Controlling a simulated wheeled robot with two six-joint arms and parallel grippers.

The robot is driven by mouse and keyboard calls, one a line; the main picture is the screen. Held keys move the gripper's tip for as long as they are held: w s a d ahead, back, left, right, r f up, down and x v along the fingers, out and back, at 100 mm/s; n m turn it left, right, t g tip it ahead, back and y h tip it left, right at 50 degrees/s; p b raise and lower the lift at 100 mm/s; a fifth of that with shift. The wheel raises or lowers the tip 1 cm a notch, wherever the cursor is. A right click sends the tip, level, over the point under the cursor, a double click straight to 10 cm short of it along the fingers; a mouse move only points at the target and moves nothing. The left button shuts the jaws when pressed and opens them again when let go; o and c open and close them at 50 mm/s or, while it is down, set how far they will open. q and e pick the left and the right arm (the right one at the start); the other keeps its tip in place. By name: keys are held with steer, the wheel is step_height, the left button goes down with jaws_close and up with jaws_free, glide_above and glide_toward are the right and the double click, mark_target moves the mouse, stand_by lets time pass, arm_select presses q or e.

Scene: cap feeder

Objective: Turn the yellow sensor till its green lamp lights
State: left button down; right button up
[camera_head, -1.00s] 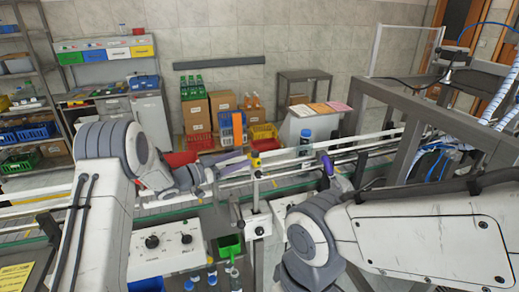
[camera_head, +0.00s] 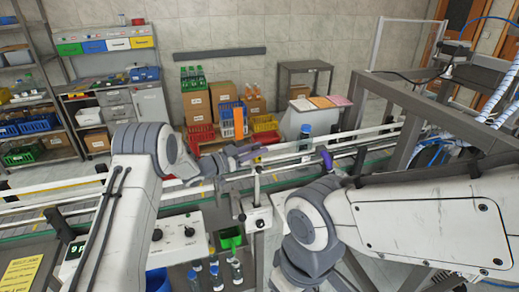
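The yellow sensor (camera_head: 257,160) is a small yellow piece on a thin upright post near the middle of the head view, beside the conveyor rail. It is partly covered, and no lit green lamp can be made out on it. My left gripper (camera_head: 248,155) reaches in from the left with purple-grey fingers at the sensor. Whether it touches or grips the sensor is too small to tell. My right gripper (camera_head: 327,161) shows only a purple fingertip beyond my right arm, well to the right of the sensor; the rest is hidden.
A conveyor with rails (camera_head: 330,147) runs across, with a blue-capped bottle (camera_head: 305,136) on it. An orange upright piece (camera_head: 238,122) stands behind the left gripper. A control box (camera_head: 180,238), a green bin (camera_head: 230,237) and several bottles are below. A metal frame (camera_head: 405,100) stands right.

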arm_select(q)
steer(key=shift+w+a+m+g+h+b, duration=0.1)
steer(key=shift+a+m+g+h+b, duration=0.05)
steer(key=shift+m+g+h+b, duration=0.3)
steer(key=shift+w+a+m+g+h+b, duration=0.1)
steer(key=shift+m+g+h+b, duration=0.2)
steer(key=shift+g+b, duration=0.25)
steer(key=shift+r+m+g+h+b, duration=0.2)
steer(key=shift+m+g+b, duration=0.3)
steer(key=shift+m+g, duration=0.45)
steer(key=c, duration=0.7)
jaws_free()
steer(key=shift+o, duration=0.6)
steer(key=shift+f, duration=0.1)
steer(key=shift+d+g, duration=0.1)
steer(key=shift+g, duration=0.15)
steer(key=shift+s, duration=0.1)
steer(key=b+v, duration=0.4)
steer(key=v, duration=0.6)
steer(key=shift+a, duration=0.25)
